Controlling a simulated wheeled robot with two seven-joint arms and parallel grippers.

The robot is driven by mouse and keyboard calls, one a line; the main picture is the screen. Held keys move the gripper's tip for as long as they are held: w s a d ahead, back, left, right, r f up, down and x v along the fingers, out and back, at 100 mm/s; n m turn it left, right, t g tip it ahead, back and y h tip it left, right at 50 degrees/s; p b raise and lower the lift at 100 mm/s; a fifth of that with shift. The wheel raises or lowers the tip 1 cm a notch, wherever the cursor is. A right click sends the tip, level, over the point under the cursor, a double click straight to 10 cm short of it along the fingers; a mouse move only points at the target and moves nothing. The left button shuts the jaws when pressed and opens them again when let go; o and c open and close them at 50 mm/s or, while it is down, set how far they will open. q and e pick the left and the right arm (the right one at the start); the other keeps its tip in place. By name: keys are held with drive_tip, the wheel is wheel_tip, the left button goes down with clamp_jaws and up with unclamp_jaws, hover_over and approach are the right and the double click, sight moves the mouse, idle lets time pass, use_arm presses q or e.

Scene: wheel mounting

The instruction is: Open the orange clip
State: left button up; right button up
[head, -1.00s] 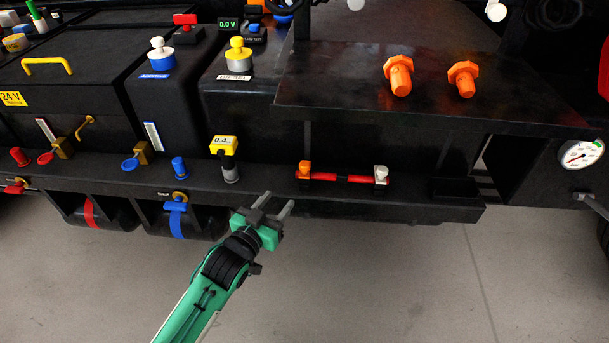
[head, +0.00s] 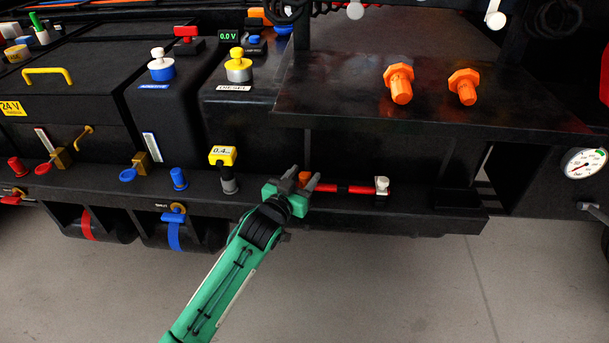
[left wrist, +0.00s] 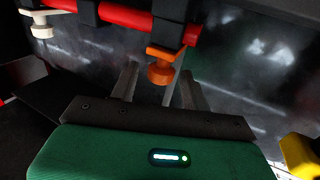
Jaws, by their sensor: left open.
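The orange clip (head: 304,178) sits at the left end of a red bar (head: 345,188) on the black vehicle's lower ledge. In the left wrist view the orange clip (left wrist: 162,68) has a round knob and a flat arm against the red bar (left wrist: 125,14). My left gripper (head: 303,174) is open, with one finger on each side of the clip in the head view. In the left wrist view the clip's knob shows between and just beyond the fingertips of my left gripper (left wrist: 160,80). I cannot tell whether they touch. My right gripper is not in view.
A white clip (head: 382,184) holds the bar's right end. A black shelf (head: 430,105) with two orange bolts overhangs above. The floor in front (head: 400,290) is clear.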

use_arm(q)
drive_tip(key=shift+w+d, duration=0.2)
drive_tip(key=shift+w, duration=0.25)
drive_tip(key=c, duration=1)
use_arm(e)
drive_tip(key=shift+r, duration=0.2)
